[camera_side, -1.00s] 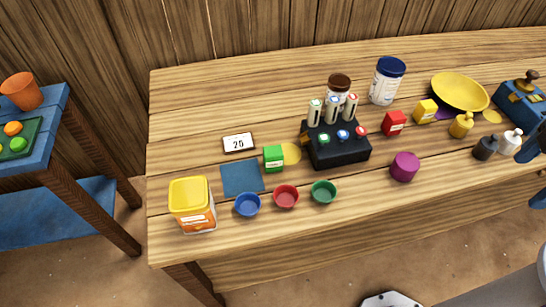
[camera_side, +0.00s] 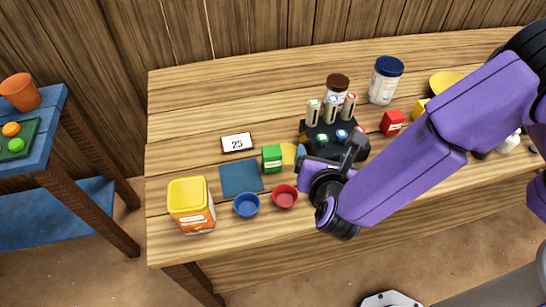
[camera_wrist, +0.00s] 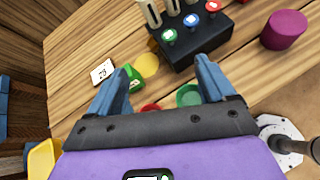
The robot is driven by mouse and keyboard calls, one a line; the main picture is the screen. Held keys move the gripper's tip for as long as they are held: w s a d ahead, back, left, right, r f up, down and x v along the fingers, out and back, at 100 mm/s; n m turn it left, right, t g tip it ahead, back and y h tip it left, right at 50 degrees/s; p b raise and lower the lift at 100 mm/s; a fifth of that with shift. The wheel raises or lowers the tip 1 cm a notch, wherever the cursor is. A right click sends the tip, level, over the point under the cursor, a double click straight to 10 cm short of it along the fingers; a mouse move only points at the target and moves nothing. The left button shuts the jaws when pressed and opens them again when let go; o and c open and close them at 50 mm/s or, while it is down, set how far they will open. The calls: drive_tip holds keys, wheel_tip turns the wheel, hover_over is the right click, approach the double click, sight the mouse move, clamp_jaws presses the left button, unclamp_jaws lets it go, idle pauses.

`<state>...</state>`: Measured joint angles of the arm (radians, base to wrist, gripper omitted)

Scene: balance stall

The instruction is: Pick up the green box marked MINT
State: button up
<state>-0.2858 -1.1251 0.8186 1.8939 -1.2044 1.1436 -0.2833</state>
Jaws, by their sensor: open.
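The small green box (camera_side: 271,159) stands on the wooden table beside a blue square mat (camera_side: 241,179). Its white label is too small to read. My gripper (camera_side: 327,157) is open and empty, to the right of the box in the side view, in front of the black rack. In the wrist view my gripper (camera_wrist: 162,70) has its two blue fingers spread, and the green box (camera_wrist: 134,79) shows next to the left finger, which partly covers it. No contact is clear.
A yellow disc (camera_side: 288,153) lies right beside the box. The black rack (camera_wrist: 199,40) holds upright tubes. A blue cup (camera_side: 246,205) and red cup (camera_side: 284,196) stand in front; a green cup (camera_wrist: 188,95) lies below my fingers.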

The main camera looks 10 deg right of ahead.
drive_tip(key=s+a+f+n+t+y, duration=0.2)
drive_tip(key=a+f+n, duration=0.3)
drive_tip(key=a, duration=0.3)
approach(270, 149)
drive_tip(key=x, duration=0.6)
drive_tip(key=shift+w+d+f, duration=0.1)
drive_tip(key=shift+d+f, duration=0.15)
drive_tip(key=shift+f, duration=0.25)
drive_tip(key=shift+f+x, duration=0.1)
drive_tip(key=shift+x, duration=1.3)
drive_tip(key=shift+f+x, duration=0.15)
drive_tip(key=shift+x, duration=1.2)
drive_tip(key=shift+a, duration=0.1)
drive_tip(key=c, duration=1.1)
